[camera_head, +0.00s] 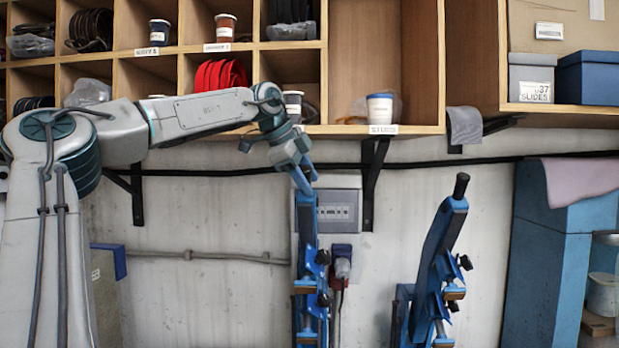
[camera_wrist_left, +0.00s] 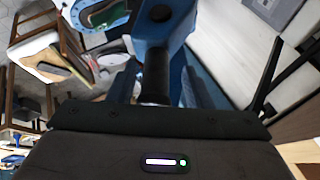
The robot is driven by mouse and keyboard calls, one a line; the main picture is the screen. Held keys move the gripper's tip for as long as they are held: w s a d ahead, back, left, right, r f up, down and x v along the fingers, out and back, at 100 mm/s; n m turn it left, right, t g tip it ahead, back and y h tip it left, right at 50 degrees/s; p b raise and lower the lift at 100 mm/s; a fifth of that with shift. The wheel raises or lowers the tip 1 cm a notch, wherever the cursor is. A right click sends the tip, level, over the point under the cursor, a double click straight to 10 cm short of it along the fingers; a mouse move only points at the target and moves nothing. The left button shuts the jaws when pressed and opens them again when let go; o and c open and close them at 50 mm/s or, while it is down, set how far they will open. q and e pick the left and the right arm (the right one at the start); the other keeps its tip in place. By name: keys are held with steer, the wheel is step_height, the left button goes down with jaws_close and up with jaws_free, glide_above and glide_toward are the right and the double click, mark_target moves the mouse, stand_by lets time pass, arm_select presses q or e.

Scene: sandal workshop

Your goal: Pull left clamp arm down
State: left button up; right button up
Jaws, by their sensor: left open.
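The left clamp arm (camera_head: 308,240) is a blue bar that stands nearly upright in the middle of the head view. My left gripper (camera_head: 303,178) is at its top end, pointing down, and hides the handle there. In the left wrist view a black handle (camera_wrist_left: 156,75) stands between the open fingers, with the blue clamp arm (camera_wrist_left: 172,28) beyond it. I cannot tell whether the fingers touch the handle. My right gripper is not in view.
A second blue clamp arm (camera_head: 437,250) with a black handle leans to the right. A wooden shelf (camera_head: 410,130) with cups and sandals runs above. A grey electrical box (camera_head: 340,212) is on the wall behind. A blue cabinet (camera_head: 540,260) stands at the right.

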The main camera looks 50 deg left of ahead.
arm_select(q)
steer(key=shift+w+d+f, duration=0.1)
steer(key=shift+w+f, duration=0.1)
steer(key=shift+f, duration=0.05)
steer(key=shift+s+d, duration=0.1)
steer(key=shift+d, duration=0.3)
steer(key=shift+a+f, duration=0.1)
steer(key=shift+a, duration=0.1)
jaws_close()
